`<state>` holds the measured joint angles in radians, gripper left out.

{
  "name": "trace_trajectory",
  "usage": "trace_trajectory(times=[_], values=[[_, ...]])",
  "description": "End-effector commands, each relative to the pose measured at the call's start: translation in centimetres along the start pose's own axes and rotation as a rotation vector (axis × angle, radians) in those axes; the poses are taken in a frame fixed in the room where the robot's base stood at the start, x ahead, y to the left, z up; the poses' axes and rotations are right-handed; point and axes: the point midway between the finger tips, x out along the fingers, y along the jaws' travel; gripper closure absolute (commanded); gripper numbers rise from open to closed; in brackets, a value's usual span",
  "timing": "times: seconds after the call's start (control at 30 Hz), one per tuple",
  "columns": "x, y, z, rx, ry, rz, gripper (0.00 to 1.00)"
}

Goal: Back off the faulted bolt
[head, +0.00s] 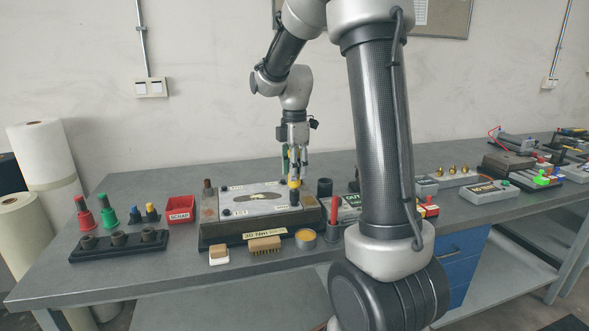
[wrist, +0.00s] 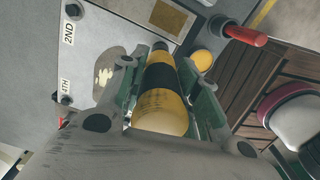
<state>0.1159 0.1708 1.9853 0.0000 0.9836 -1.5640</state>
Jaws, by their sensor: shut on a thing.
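My gripper (head: 293,162) is shut on a yellow-and-black driver tool (wrist: 160,85), which points down between the green fingers. In the head view the tool stands over the right side of a pale plate (head: 247,203) on a dark fixture. In the wrist view the labels "2ND" and "4TH" show beside two bolts. The tool hides whatever is under its tip, so I cannot tell whether it touches a bolt or which bolt is faulted.
A red bin (head: 180,209) and a dark socket rack (head: 118,244) stand left of the fixture. A brush (head: 264,245), a yellow tin (head: 305,237) and a red-handled tool (head: 333,212) are close to its front and right. Several boxes sit farther right.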

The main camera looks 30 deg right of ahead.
Motion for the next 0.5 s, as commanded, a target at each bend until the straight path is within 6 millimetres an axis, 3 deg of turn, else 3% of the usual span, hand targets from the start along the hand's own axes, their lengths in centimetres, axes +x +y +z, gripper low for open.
trace_trajectory(times=[0.5], values=[[0.48,0.03,0.01,0.0,0.0,0.001,0.97]])
